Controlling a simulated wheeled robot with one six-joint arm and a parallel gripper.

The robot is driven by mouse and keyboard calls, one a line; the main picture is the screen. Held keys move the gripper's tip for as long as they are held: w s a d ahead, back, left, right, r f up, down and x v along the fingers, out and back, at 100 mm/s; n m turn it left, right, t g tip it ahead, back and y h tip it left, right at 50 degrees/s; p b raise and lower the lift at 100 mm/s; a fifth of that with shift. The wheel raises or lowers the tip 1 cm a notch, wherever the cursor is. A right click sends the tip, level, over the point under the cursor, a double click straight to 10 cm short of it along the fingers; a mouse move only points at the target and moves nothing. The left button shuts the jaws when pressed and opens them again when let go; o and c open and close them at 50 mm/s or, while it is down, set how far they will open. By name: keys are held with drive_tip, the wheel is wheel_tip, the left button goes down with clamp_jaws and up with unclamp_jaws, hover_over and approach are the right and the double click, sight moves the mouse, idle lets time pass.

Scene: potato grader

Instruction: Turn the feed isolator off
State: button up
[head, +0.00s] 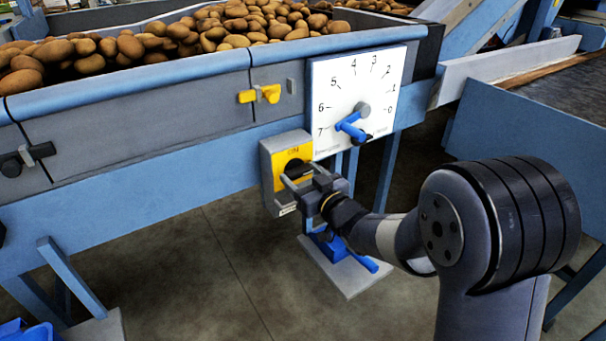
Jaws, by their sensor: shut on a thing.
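The feed isolator (268,168) is a grey box with a yellow face, fixed to the blue frame below the white dial plate. A dark rotary knob sits on its yellow face. My gripper (293,181) reaches it from the right, and its fingers are shut on the knob. The fingers hide most of the knob, so I cannot tell which way it points.
A white dial plate (340,85) numbered 0 to 7 with a blue lever (352,128) is just above. A blue-handled device on a pale plate (345,275) stands below my gripper. Potatoes (130,45) fill the hopper behind.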

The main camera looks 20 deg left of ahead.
drive_tip(key=shift+m, duration=0.3)
idle(0.4)
drive_tip(key=o, duration=1)
drive_tip(key=p+v, duration=0.1)
drive_tip(key=v, duration=0.9)
drive_tip(key=shift+s+d, duration=0.25)
drive_tip(key=shift+s, duration=0.05)
